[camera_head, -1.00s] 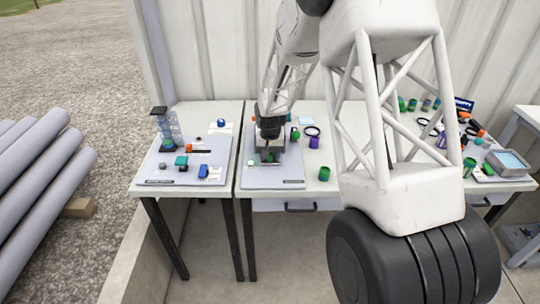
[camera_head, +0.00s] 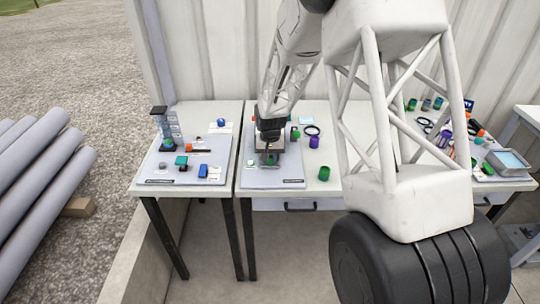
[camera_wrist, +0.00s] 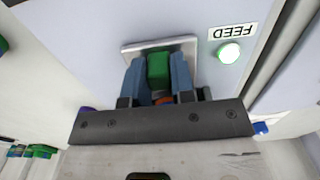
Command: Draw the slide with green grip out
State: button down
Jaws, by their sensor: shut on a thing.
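The green grip (camera_wrist: 158,70) sits between the two blue-grey fingers of my gripper (camera_wrist: 158,80) in the wrist view, and the fingers are closed on its sides. A grey metal plate (camera_wrist: 188,41) lies behind the grip. How far the slide stands out cannot be told, as my fingers and gripper body cover much of it. In the head view my gripper (camera_head: 269,150) points down over the middle of the grey board (camera_head: 262,179), and the grip is mostly hidden there.
A FEED label (camera_wrist: 233,32) and a lit green button (camera_wrist: 229,53) are beside the plate. A green cup (camera_head: 324,173) and a purple cup (camera_head: 314,142) stand right of the board. Another board with several parts (camera_head: 160,177) lies on the left table.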

jog(key=shift+s, duration=4.9)
jog(key=c, duration=1)
grip_release()
jog(key=shift+o, duration=0.2)
notch_tip(320, 180, up, 8)
